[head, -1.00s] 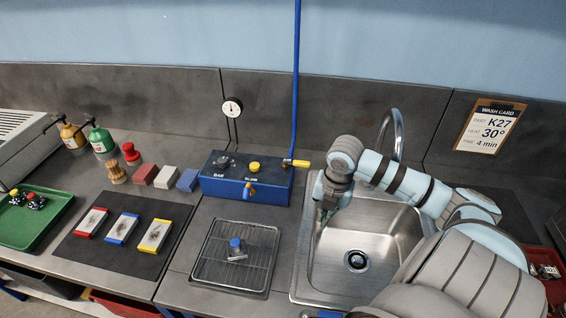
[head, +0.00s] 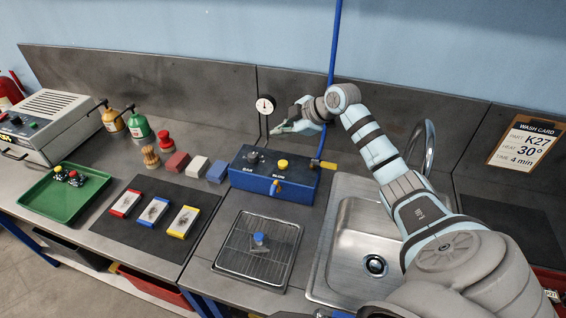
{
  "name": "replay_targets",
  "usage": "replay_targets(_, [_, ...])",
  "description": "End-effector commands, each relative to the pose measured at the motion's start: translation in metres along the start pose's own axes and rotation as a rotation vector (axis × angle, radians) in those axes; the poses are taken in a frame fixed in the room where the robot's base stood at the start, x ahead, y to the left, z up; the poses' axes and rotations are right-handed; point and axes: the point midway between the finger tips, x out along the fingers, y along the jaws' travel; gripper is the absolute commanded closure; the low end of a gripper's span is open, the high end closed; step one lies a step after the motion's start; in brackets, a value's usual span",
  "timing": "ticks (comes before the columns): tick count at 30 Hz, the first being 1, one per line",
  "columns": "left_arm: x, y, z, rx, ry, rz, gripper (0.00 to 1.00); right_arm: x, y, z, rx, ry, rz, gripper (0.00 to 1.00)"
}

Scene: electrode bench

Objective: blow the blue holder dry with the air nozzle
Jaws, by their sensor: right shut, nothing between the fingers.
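The blue holder (head: 259,239), a small metal piece with a blue top, sits on the wire rack (head: 232,262) in front of the blue box. My right gripper (head: 277,131) is shut and empty, above the back of the box near the pressure gauge (head: 265,104). It is apart from the holder. My left gripper is not in view.
A yellow-handled valve (head: 324,165) joins the blue hose (head: 334,60) right of the box. The sink (head: 350,215) lies to the right. Coloured blocks, bottles (head: 139,126), a dark mat (head: 160,249) and a green tray (head: 40,206) stand left.

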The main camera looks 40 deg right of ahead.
Motion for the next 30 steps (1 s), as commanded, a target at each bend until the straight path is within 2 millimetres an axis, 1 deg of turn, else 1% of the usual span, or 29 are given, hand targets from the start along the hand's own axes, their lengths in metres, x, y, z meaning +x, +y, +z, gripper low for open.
replay_targets(7, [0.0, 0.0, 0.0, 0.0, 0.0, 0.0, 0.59, 0.014, -0.011, 0.011, 0.0, -0.001, -0.003, 1.0])
replay_targets(9, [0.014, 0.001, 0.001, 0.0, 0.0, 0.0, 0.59, 0.024, -0.018, 0.018, -0.001, -0.001, -0.002, 1.0])
replay_targets(15, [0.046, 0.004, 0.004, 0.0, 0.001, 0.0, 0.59, 0.048, -0.036, 0.035, -0.001, -0.001, -0.002, 1.0])
replay_targets(21, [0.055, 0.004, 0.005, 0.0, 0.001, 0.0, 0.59, 0.06, -0.044, 0.044, -0.002, -0.001, -0.002, 1.0])
replay_targets(30, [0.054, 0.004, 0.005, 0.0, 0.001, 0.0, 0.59, 0.06, -0.044, 0.044, -0.002, -0.001, -0.001, 1.0])
